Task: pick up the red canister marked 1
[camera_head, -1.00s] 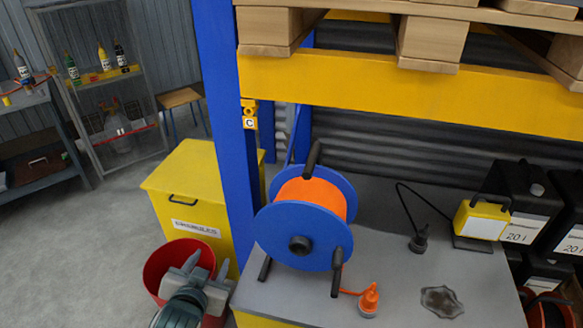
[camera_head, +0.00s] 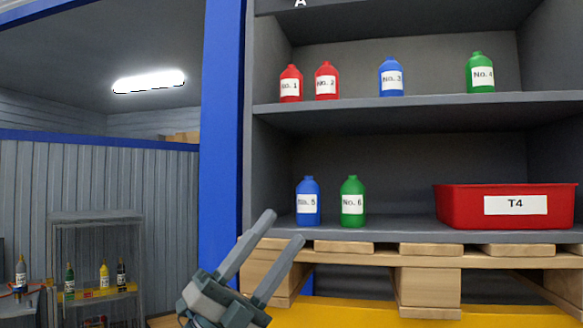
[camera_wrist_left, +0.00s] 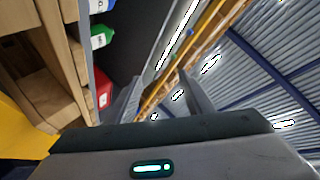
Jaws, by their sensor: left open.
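The red canister marked No. 1 (camera_head: 291,84) stands upright at the left end of the upper shelf (camera_head: 430,102). A red canister marked No. 2 (camera_head: 327,81) stands just right of it, a small gap apart. My left gripper (camera_head: 286,226) is open and empty, low in front of the lower shelf, well below the No. 1 canister. In the left wrist view the two fingers (camera_wrist_left: 160,95) stand apart with nothing between them. My right gripper is not in view.
Blue No. 3 (camera_head: 392,78) and green No. 4 (camera_head: 480,74) stand further right. Below are blue No. 5 (camera_head: 308,202), green No. 6 (camera_head: 352,202) and a red T4 bin (camera_head: 450,206). A blue post (camera_head: 222,150) borders the shelf's left side.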

